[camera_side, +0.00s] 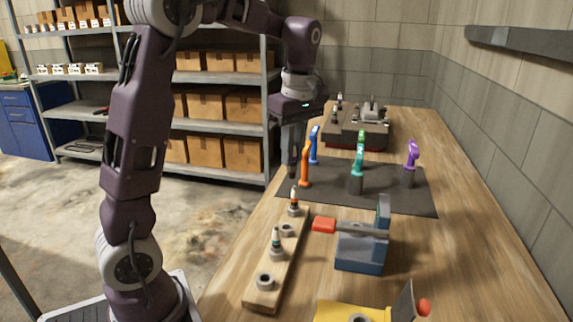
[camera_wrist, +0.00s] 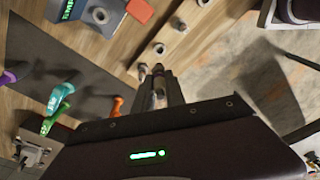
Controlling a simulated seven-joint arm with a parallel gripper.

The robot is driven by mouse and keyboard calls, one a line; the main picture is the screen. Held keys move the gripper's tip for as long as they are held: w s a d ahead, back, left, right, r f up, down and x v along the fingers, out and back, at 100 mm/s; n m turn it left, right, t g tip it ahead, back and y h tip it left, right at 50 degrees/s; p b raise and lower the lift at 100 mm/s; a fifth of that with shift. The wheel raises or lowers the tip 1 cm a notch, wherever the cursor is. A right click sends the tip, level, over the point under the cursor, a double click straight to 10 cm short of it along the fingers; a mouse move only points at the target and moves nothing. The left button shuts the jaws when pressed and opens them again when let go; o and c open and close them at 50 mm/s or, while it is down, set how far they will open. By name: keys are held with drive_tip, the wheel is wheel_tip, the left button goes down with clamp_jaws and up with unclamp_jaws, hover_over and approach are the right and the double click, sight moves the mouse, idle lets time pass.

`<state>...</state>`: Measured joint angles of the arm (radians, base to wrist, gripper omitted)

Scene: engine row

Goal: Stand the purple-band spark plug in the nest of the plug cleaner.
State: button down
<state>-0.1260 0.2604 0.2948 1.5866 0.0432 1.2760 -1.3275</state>
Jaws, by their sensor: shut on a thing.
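My gripper (camera_side: 291,175) points down just beyond the far end of the wooden plug rack (camera_side: 254,296). An orange-band plug (camera_side: 295,204) and a green-band plug (camera_side: 277,245) stand in the rack, with empty sockets between and in front. I cannot tell for sure which device is the plug cleaner: a blue device (camera_side: 360,253) has a red-handled lever, and a yellow device (camera_side: 338,313) has a grey ring.
A dark mat (camera_side: 400,198) holds upright orange (camera_side: 305,165), blue (camera_side: 314,145), green (camera_side: 357,165) and purple (camera_side: 411,158) pieces near my gripper. A dark engine block (camera_side: 345,135) with plugs stands behind. The bench's right side (camera_side: 480,250) is clear.

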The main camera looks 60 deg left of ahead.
drive_tip(key=s+d+m+t, duration=0.15)
drive_tip(key=d+m, duration=0.25)
drive_tip(key=d, duration=1.1)
drive_tip(key=s+d+m+g, duration=0.1)
drive_tip(key=s+d+m, duration=0.25)
drive_tip(key=d, duration=1.05)
drive_tip(key=shift+m+t, duration=0.25)
drive_tip(key=shift+m, duration=0.3)
drive_tip(key=f, duration=0.5)
drive_tip(key=shift+d, duration=0.4)
drive_tip(key=shift+f, duration=3.65)
